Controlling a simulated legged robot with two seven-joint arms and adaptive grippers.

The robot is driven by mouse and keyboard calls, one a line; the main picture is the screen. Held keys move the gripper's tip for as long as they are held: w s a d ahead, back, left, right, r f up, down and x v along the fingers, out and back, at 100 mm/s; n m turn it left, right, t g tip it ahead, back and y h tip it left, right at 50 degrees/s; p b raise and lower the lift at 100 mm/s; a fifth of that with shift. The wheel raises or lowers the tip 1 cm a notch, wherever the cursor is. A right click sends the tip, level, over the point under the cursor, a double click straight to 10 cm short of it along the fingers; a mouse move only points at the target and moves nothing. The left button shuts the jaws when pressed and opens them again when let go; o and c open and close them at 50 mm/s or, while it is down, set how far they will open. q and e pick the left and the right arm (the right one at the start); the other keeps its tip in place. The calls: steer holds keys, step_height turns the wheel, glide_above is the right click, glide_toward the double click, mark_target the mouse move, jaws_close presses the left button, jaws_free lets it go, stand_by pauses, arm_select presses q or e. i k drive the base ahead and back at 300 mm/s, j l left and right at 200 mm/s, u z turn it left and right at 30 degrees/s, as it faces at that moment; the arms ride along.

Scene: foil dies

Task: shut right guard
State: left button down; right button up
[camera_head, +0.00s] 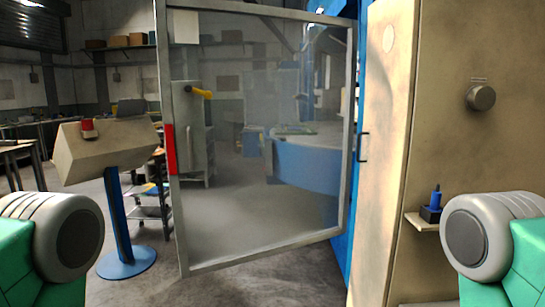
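The guard is a clear panel in a grey metal frame (352,120), standing swung out in the middle of the view. Its right side is at the blue machine and beige cabinet, and its free left edge is toward me. A red strip (170,149) is on that left edge. A yellow handle-like piece with a black mount (201,93) shows near the left edge; I cannot tell whether it is on the guard or behind it. Only grey and green links of my arms show at the lower left and lower right. Neither gripper is in view.
A beige control box (105,148) with a red button stands on a blue post left of the guard. A beige cabinet (455,60) with a knob (481,97) and a small shelf (422,221) fills the right. Grey floor (215,290) shows below the guard.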

mark_target(185, 119)
steer(key=i+u, duration=0.2)
steer(key=i, duration=0.3)
steer(key=i+l+u, duration=0.2)
steer(key=i, duration=0.25)
steer(key=i+u, duration=0.15)
steer(key=i, duration=0.35)
